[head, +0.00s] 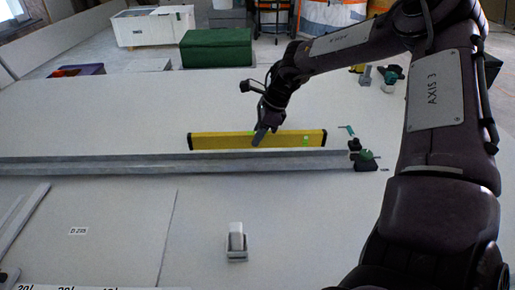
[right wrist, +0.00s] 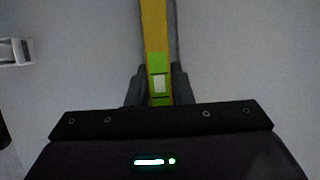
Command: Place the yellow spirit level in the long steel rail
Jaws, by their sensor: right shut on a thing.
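The yellow spirit level (head: 225,141) lies lengthwise along the far side of the long steel rail (head: 130,164) in the head view. My right gripper (head: 262,134) is shut on it near its middle. In the right wrist view the level (right wrist: 153,30) runs upright between the fingers of my right gripper (right wrist: 159,85), with its green vial window close to them. A grey strip shows beside the level there. I cannot tell whether the level's lower edge is inside the rail, above it or just behind it. My left gripper is not in view.
A small white-topped block (head: 236,241) stands in front of the rail. A green box (head: 216,48) and a white chest (head: 152,26) are at the back. The panel around the rail is mostly clear.

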